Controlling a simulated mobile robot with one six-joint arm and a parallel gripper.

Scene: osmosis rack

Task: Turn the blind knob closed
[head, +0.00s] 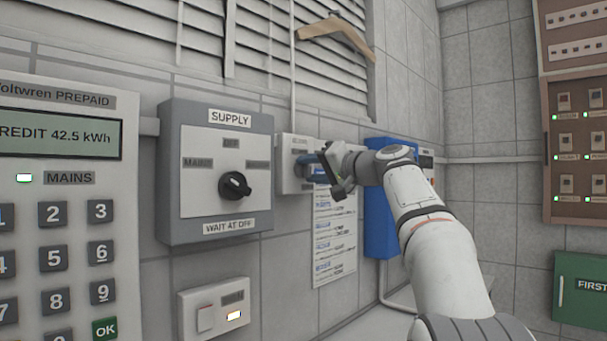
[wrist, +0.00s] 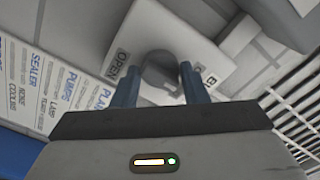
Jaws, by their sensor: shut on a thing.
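The blind knob (wrist: 161,70) is a grey round knob on a pale box, seen in the wrist view between my gripper's two blue fingers. The box (head: 289,178) also shows in the head view, on the wall right of the supply panel. My gripper (head: 312,161) reaches it from the right and is shut on the knob; its fingers also show in the wrist view (wrist: 159,78). An OPEN label (wrist: 124,67) is left of the knob. Another label (wrist: 211,80) on the right is partly hidden by a finger. In the head view the knob is hidden behind the gripper.
The grey supply panel (head: 170,220) with its black knob (head: 234,186) stands close on the left. A blue box (head: 376,225) is behind my arm. A printed list (head: 335,235) hangs below the gripper. Slatted blinds (head: 270,45) are above.

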